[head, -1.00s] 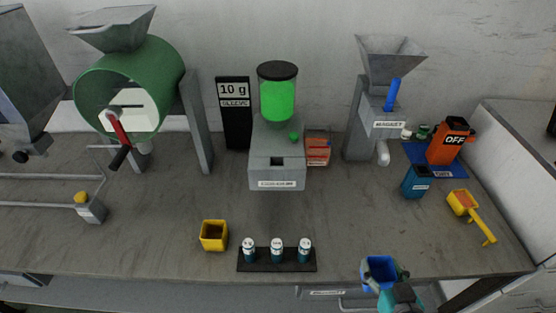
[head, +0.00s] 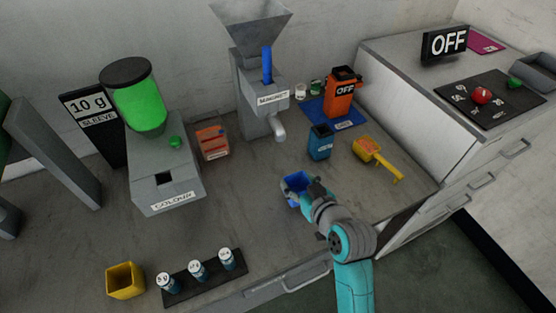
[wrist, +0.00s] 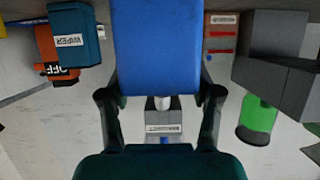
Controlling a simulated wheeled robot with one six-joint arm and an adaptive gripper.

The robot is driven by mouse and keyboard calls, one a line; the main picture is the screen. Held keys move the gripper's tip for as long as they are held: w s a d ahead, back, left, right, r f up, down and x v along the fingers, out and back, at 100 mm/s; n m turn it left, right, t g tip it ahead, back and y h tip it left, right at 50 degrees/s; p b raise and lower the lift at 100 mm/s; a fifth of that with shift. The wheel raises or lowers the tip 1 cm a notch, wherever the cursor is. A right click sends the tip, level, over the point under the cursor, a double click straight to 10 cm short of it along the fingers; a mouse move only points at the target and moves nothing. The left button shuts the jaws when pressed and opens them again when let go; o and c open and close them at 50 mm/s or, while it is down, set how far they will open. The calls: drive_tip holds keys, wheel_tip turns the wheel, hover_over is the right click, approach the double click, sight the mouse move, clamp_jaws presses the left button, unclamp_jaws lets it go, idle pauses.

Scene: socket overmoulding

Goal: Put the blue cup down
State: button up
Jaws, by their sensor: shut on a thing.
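The blue cup (head: 295,184) is an open square cup, held by my gripper (head: 312,190) near the front edge of the bench, right of centre. In the wrist view the blue cup (wrist: 158,45) fills the upper middle, with the fingers of my gripper (wrist: 160,100) on its left and right sides. My gripper is shut on the cup. In the head view part of the cup is hidden by the gripper. I cannot tell whether its base touches the bench (head: 255,215).
The magnet hopper machine (head: 262,100) stands behind. A yellow cup (head: 125,280) and a black rack (head: 205,279) of small vials are at front left. Bench left of the cup is clear.

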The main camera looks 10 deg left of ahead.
drive_tip(key=shift+r+x, duration=0.2)
drive_tip(key=shift+x, duration=2.6)
drive_tip(key=shift+r+x, duration=0.2)
drive_tip(key=shift+x, duration=2.65)
drive_tip(key=shift+w+f, duration=0.15)
drive_tip(key=o, duration=1.1)
drive_tip(key=v, duration=1.2)
drive_tip(key=shift+a, duration=0.1)
